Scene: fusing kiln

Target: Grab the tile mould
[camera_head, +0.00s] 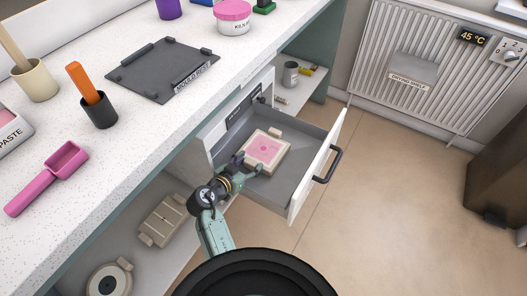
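A square beige mould with a pink, patterned face (267,148) lies in the open grey drawer (293,181); it looks like the tile mould. A small tab sticks out at its far edge. My gripper (248,165) is at the mould's near left corner, with its fingers spread apart. The fingers are close to the mould's edge; I cannot tell whether they touch it. Another beige mould, rectangular with grooves (164,220), lies on the shelf below the counter, left of my arm.
The drawer's white front (318,167) with a dark handle (328,166) stands out over the floor. The counter edge is close on the left. A round mould (108,281) sits on the lower shelf. A dark mould rest (163,68) on the counter is empty. A radiator shelf (414,68) is at the back right.

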